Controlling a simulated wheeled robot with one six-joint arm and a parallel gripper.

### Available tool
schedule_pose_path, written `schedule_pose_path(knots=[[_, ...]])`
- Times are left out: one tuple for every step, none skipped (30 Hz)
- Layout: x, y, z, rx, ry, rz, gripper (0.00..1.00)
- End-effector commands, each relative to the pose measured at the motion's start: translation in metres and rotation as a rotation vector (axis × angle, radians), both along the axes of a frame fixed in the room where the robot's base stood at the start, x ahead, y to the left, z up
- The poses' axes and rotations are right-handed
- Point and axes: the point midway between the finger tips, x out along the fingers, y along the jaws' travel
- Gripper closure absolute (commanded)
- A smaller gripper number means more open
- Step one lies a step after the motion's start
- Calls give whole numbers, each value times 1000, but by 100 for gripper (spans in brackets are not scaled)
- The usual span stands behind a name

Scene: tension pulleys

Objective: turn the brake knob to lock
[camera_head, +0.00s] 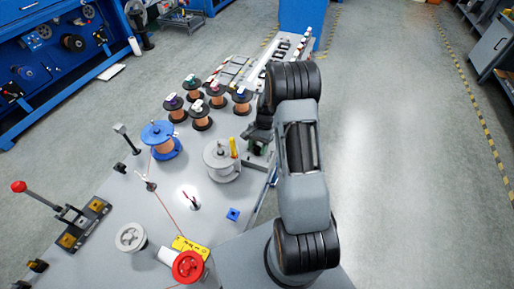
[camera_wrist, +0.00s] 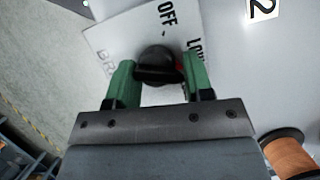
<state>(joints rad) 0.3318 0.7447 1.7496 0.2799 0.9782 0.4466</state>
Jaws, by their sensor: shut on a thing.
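The black brake knob (camera_wrist: 155,58) sits on a white label plate (camera_wrist: 117,40) in the upper middle of the wrist view. The plate carries the words OFF and, partly hidden, one starting with LO, plus faint letters at its left. My gripper (camera_wrist: 158,74) has green fingers on the left and right of the knob and is shut on it. A bit of red shows at the knob's right, beside the right finger. The knob's exact pointing is hard to tell. In the head view my arm hides the knob.
In the head view several copper spools (camera_head: 200,115), a blue spool (camera_head: 160,140) and a grey spool (camera_head: 221,160) with a yellow piece stand left of my arm. Open floor lies right.

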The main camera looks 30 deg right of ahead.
Motion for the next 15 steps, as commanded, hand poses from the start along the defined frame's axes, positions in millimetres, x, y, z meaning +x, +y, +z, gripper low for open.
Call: schedule_pose_path(knots=[[-7, -2, -3, 4, 18, -42, 76], [-7, -2, -3, 4, 18, -71, 76], [-7, -2, -3, 3, 19, -109, 76], [-7, -2, -3, 4, 19, -137, 76], [-8, -1, -3, 4, 20, -165, 76], [-7, -1, -3, 3, 18, -202, 76], [-7, 0, -3, 4, 19, -231, 76], [-8, 0, -3, 4, 20, -257, 76], [-8, 0, -3, 5, 19, -294, 76], [-8, 0, -3, 4, 19, -322, 76], [-8, 1, -3, 4, 20, -347, 76], [-8, 1, -3, 5, 20, -383, 76], [-8, 1, -3, 5, 19, -408, 76], [-8, 1, -3, 4, 19, -434, 76], [-8, 1, -2, 5, 19, -466, 76]])
